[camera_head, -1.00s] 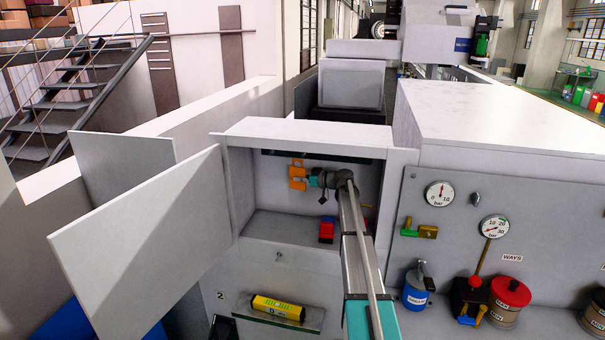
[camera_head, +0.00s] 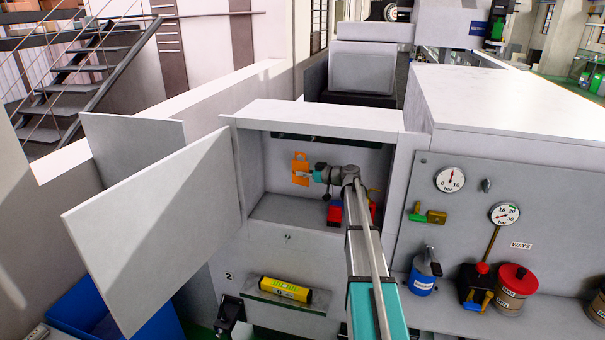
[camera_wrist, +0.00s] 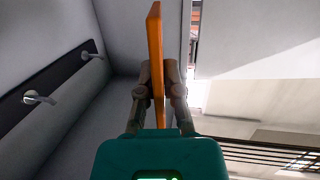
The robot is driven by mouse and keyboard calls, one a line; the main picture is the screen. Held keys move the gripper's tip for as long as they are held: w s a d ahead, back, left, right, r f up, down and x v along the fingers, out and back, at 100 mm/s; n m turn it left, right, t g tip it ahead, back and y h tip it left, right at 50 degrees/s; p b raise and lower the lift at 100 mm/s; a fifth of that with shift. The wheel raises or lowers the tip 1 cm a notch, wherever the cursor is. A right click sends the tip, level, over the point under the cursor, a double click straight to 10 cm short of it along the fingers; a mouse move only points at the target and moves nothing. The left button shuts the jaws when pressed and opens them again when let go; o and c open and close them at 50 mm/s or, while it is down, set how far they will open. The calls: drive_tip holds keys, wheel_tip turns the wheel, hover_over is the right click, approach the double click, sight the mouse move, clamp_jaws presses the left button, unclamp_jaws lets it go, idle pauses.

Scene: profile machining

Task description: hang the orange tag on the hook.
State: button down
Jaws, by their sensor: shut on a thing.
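The orange tag (camera_head: 300,169) is inside the open cabinet, near its left side. In the wrist view the tag (camera_wrist: 155,40) shows nearly edge-on, standing up from between the fingers. My gripper (camera_wrist: 157,80) is shut on its lower part; my gripper (camera_head: 312,174) also shows from behind in the head view. A dark rail (camera_wrist: 55,80) at the left of the wrist view carries two silver hooks, a nearer hook (camera_wrist: 40,98) and a farther hook (camera_wrist: 88,56). The tag is apart from both. The rail (camera_head: 325,140) shows high in the cabinet; its hooks are not clear there.
The cabinet door (camera_head: 150,225) is swung open to the left. A red object (camera_head: 335,212) sits low in the cabinet, partly behind my arm. A yellow cylinder (camera_head: 285,290) lies on a ledge below. Gauges and bottles stand on the right, including a blue bottle (camera_head: 424,272).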

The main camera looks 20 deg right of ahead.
drive_tip(key=shift+r+p, duration=0.65)
idle(0.3)
drive_tip(key=shift+s, duration=0.1)
drive_tip(key=shift+s+a, duration=1.1)
drive_tip(key=shift+s, duration=0.2)
drive_tip(key=shift+s+a, duration=1.1)
drive_tip(key=shift+s, duration=0.25)
drive_tip(key=shift+f, duration=0.1)
drive_tip(key=s+a+f+b, duration=0.1)
drive_tip(key=a+f+b, duration=0.2)
drive_tip(key=f+b, duration=0.9)
drive_tip(key=s+a+f+b, duration=0.1)
drive_tip(key=a+f+b, duration=0.1)
drive_tip(key=f+b, duration=1)
drive_tip(key=s+a+f+b, duration=0.1)
drive_tip(key=a+f+b, duration=0.2)
drive_tip(key=f+b, duration=0.9)
drive_tip(key=shift+a+f+m+t+h, duration=0.2)
drive_tip(key=shift+a+m+t+h, duration=0.1)
drive_tip(key=shift+m+t+h, duration=0.1)
drive_tip(key=shift+w+d, duration=0.15)
drive_tip(key=shift+w, duration=0.1)
